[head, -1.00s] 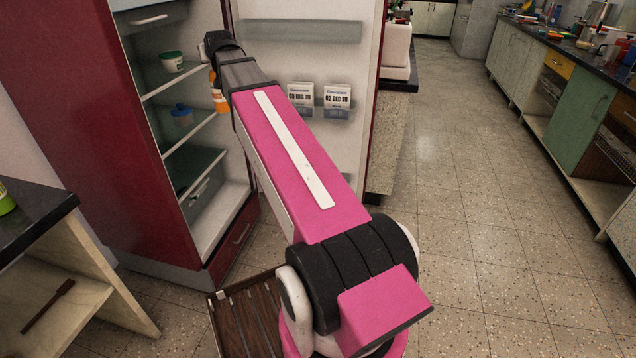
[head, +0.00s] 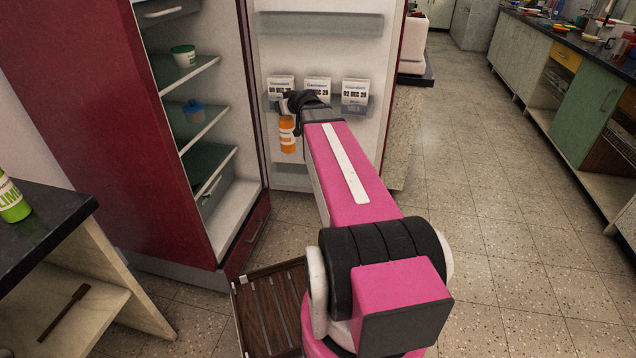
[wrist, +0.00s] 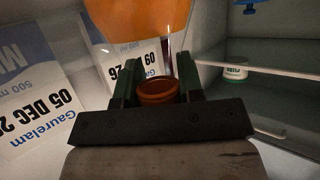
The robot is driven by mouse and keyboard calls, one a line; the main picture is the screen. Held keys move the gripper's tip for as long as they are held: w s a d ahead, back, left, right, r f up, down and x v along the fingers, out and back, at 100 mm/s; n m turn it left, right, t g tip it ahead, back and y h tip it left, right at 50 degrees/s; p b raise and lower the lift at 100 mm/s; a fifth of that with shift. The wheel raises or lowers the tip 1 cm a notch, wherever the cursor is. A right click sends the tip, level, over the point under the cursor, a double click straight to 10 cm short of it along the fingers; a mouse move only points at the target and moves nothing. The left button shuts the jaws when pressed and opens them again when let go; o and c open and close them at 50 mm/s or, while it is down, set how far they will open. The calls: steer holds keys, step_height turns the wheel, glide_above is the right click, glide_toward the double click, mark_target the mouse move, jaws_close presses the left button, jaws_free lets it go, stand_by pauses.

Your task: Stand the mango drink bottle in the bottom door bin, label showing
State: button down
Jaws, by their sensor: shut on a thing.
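The mango drink bottle (head: 288,143) is orange and hangs upright below my gripper (head: 288,106), which is shut on its neck end. A pale label patch shows on its side in the head view; I cannot read it. In the wrist view the brown-orange cap (wrist: 158,91) sits between the two dark fingers of my gripper (wrist: 157,76), with the orange body (wrist: 135,20) beyond.
An upper door bin (head: 320,24) looks empty. Left of the bottle are fridge shelves with a green-and-white tub (head: 184,57) and a blue-lidded container (head: 193,111). A lime bottle (head: 12,200) stands on the dark counter. The floor right of the door is clear.

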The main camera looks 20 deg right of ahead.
steer(key=s+d+f+n+g+y, duration=0.15)
steer(key=s+d+f, duration=0.35)
steer(key=f, duration=0.5)
steer(key=s+d+f+n+y, duration=0.25)
steer(key=s+f, duration=0.35)
steer(key=f, duration=0.3)
steer(key=w+d, duration=0.5)
steer(key=w, duration=0.3)
steer(key=w+d, duration=0.5)
steer(key=w, duration=0.4)
step_height(320, 180, down, 7)
steer(key=shift+d+m+h, duration=0.15)
steer(key=shift+m+h, duration=0.15)
steer(key=shift+m, duration=0.1)
steer(key=shift+f, duration=0.1)
steer(key=c, duration=1)
jaws_free()
steer(key=shift+c, duration=0.2)
